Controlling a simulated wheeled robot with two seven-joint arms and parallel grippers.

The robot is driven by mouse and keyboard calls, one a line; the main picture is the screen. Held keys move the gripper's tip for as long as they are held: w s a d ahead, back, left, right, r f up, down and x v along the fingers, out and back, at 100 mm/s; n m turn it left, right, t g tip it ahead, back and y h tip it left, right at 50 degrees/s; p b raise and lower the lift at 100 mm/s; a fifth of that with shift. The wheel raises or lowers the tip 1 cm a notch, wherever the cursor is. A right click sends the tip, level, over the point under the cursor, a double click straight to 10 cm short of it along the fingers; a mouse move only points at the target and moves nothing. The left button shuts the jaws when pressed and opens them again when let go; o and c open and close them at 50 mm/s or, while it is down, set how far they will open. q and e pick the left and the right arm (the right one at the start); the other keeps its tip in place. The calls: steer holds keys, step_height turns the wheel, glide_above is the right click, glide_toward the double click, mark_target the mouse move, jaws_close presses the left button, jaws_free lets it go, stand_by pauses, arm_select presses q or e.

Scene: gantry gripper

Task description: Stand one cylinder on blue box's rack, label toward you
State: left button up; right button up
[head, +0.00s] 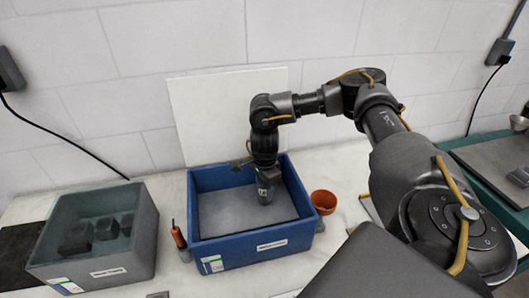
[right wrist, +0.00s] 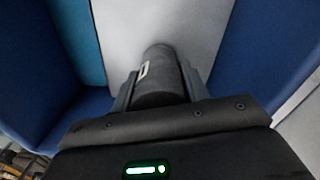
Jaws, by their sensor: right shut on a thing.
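The blue box (head: 290,240) stands in the middle of the counter, with a flat light-grey surface (head: 222,216) inside it. My right gripper (head: 264,183) reaches down into the box from above, near its right inner side. It is shut on a dark cylinder (right wrist: 160,80), which sits between the two fingers in the right wrist view. A narrow white label (right wrist: 143,69) shows on the cylinder's left side there. The cylinder (head: 266,196) looks roughly upright in the head view. I cannot tell whether its lower end touches the grey surface. My left gripper is not in view.
A grey box (head: 140,245) with several dark blocks stands at the left. An orange-handled tool (head: 178,238) is beside the blue box's left wall. A terracotta pot (head: 323,201) is close to its right wall. A white panel (head: 215,110) leans on the wall behind.

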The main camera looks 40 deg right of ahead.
steer(key=shift+f, duration=0.45)
steer(key=shift+f, duration=0.25)
steer(key=o, duration=1.3)
steer(key=shift+r, duration=0.1)
step_height(320, 180, up, 12)
steer(key=shift+r, duration=0.2)
steer(key=shift+f, duration=0.1)
